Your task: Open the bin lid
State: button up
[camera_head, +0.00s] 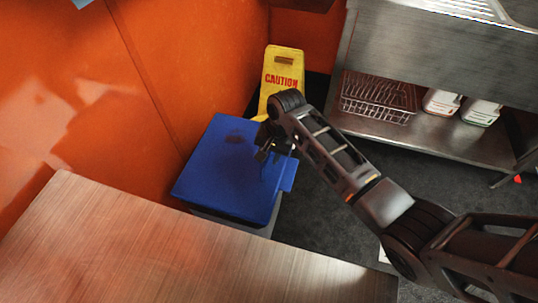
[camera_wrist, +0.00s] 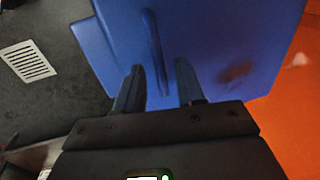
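The bin has a blue lid (camera_head: 222,168), which lies closed over a dark grey bin body (camera_head: 240,226). A small blue tab sticks out at the lid's right edge (camera_head: 288,176). My gripper (camera_head: 270,155) is above the right part of the lid, partly hidden by my arm. In the wrist view, my gripper (camera_wrist: 159,82) is open, with its two fingers apart over the blue lid (camera_wrist: 210,35). A raised blue ridge (camera_wrist: 152,45) lies in line with the gap between the fingers. I cannot tell whether the fingers touch the lid.
A wooden counter (camera_head: 150,250) stands in front of the bin. An orange wall (camera_head: 80,80) is on the left. A yellow caution sign (camera_head: 280,75) stands behind. A steel table with a lower shelf (camera_head: 440,140) is at the right.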

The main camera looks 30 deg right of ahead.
grip_shut()
dwell(0.6)
